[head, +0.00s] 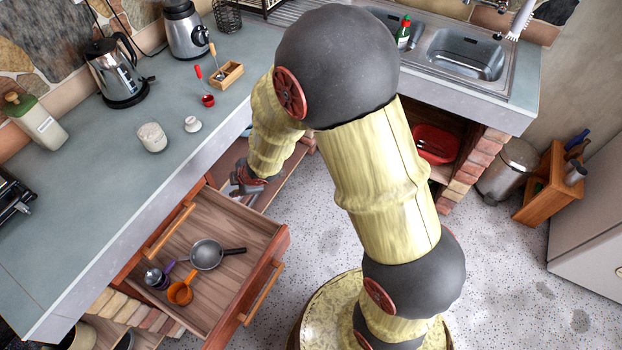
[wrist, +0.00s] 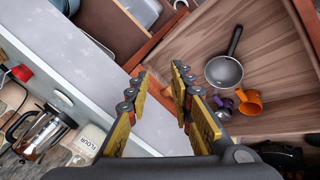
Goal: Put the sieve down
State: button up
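The sieve (head: 207,254), a round grey bowl with a black handle, lies in the open wooden drawer (head: 232,222). The wrist view also shows the sieve (wrist: 223,73), with its handle pointing up and away. My gripper (head: 246,184) is beside the drawer's far end, near the counter's front edge, apart from the sieve. In the wrist view my gripper (wrist: 158,78) has its yellow-padded fingers spread with nothing between them. The sieve is to the right of the fingers there, and no part of it is held.
An orange cup (head: 180,292) and a purple-handled utensil (head: 158,277) lie near the sieve. On the counter stand a kettle (head: 116,72), a white jar (head: 151,137) and a wooden box (head: 226,75). The counter's middle front is clear. The drawer front juts over the floor.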

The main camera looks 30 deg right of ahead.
jog(key=s+d+r+m+h, duration=0.1)
jog(key=s+d+r+m, duration=0.25)
jog(key=r, duration=0.35)
jog(key=s+d+r+m+h, duration=0.2)
jog(key=d+r+m, duration=0.1)
jog(key=d+r, duration=0.25)
jog(key=s+d+r+m+h, duration=0.1)
jog(key=s+d+r+m, duration=0.2)
jog(key=r, duration=0.5)
jog(key=s+r+m, duration=0.3)
jog(key=s, duration=0.5)
jog(key=s+r+m+y, duration=0.1)
jog(key=s+r+m, duration=0.2)
jog(key=s, duration=0.6)
jog(key=shift+s+a+r, duration=0.25)
jog(key=shift+a+r, duration=0.1)
jog(key=shift+r, duration=0.35)
